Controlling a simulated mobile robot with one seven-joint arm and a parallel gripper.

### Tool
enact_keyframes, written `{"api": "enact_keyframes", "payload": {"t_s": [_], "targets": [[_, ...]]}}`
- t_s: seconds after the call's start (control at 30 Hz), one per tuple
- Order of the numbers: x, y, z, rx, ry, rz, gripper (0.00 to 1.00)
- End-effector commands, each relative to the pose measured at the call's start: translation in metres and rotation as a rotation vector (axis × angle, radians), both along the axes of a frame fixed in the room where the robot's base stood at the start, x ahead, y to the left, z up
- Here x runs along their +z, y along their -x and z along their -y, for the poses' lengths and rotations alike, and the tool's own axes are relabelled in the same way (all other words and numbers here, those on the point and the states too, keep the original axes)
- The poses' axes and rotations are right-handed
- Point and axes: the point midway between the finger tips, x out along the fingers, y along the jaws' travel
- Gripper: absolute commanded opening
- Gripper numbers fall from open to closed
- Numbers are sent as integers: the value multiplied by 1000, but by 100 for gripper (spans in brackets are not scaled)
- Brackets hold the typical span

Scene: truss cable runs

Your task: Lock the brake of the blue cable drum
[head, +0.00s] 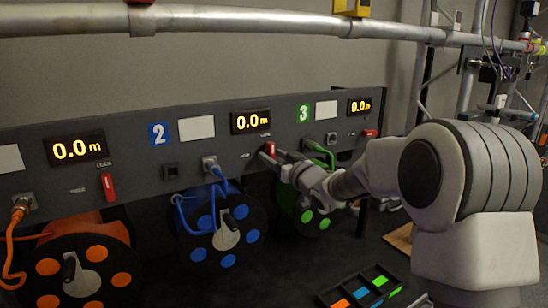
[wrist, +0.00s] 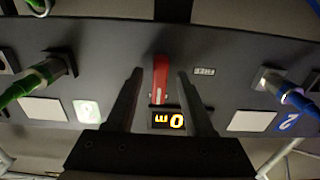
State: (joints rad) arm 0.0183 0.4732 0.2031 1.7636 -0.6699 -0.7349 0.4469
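The blue cable drum (head: 188,236) sits under the panel's "2" section, with its blue cable plugged in above it. Its red brake lever (head: 269,149) stands upright on the panel, below the 0.0 m display. The lever points up toward the LOCK mark, with the FREE mark to its left. The wrist view is upside down and shows the lever (wrist: 160,78) between the fingers. My gripper (head: 275,160) is open at the lever, one finger (wrist: 126,98) on each side. Gaps show on both sides; I cannot tell the depth.
The orange drum (head: 83,243) and its upright red lever (head: 108,187) are at left. The green drum (head: 288,205) is partly behind my arm. A tray (head: 331,297) with coloured pieces lies in front. A metal pipe (head: 230,22) crosses above the panel (head: 130,180).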

Motion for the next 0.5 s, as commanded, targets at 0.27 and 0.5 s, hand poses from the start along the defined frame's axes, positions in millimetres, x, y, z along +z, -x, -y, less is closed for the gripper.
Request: {"api": "enact_keyframes", "payload": {"t_s": [0.27, 0.5], "targets": [[0, 2, 1, -1, 1, 0, 52], [-1, 26, 19, -2, 3, 1, 52]]}}
